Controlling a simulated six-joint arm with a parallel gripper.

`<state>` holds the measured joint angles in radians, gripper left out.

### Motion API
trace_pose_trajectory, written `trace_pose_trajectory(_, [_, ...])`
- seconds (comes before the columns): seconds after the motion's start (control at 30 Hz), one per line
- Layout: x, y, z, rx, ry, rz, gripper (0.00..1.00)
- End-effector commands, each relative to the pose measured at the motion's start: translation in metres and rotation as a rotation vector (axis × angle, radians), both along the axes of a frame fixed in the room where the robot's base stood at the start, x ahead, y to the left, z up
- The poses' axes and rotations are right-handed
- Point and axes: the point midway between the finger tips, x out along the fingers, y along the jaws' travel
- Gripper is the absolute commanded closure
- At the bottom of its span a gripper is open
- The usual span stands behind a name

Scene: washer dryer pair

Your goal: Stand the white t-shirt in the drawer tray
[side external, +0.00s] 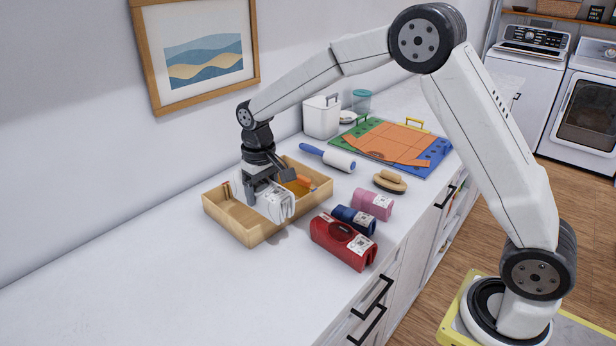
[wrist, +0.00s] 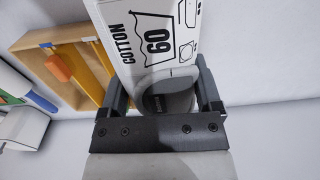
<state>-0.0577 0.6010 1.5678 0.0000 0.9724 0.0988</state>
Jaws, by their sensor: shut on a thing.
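The white t-shirt (side external: 279,206) is a folded bundle with a printed label. My gripper (side external: 267,187) points down and is shut on it. In the wrist view the white t-shirt (wrist: 158,35) sits between the two fingers (wrist: 162,92), with "COTTON 60" on its label. The drawer tray (side external: 223,221) is a shallow open wooden box. The shirt overlaps its near wall in the side view; I cannot tell whether its lower end is above the tray or inside it. The tray (wrist: 33,33) shows left of the shirt in the wrist view.
Red (side external: 342,240), navy (side external: 354,219) and pink (side external: 373,203) bundles lie in front. A lint roller (side external: 329,157) and a brush (side external: 389,182) lie to the right. The counter's left is clear.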

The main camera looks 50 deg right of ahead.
Motion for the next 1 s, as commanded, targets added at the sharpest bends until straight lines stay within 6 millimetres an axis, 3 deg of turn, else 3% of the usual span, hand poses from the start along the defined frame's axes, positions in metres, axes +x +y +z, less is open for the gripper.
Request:
trace_pose_trajectory(0.5, [0.076,-0.023,-0.016,0.0,0.0,-0.023,0.86])
trace_pose_trajectory(0.73, [0.093,-0.031,-0.022,0.0,0.0,-0.031,0.86])
trace_pose_trajectory(1.0, [0.098,-0.034,-0.024,0.0,-0.001,-0.032,0.86])
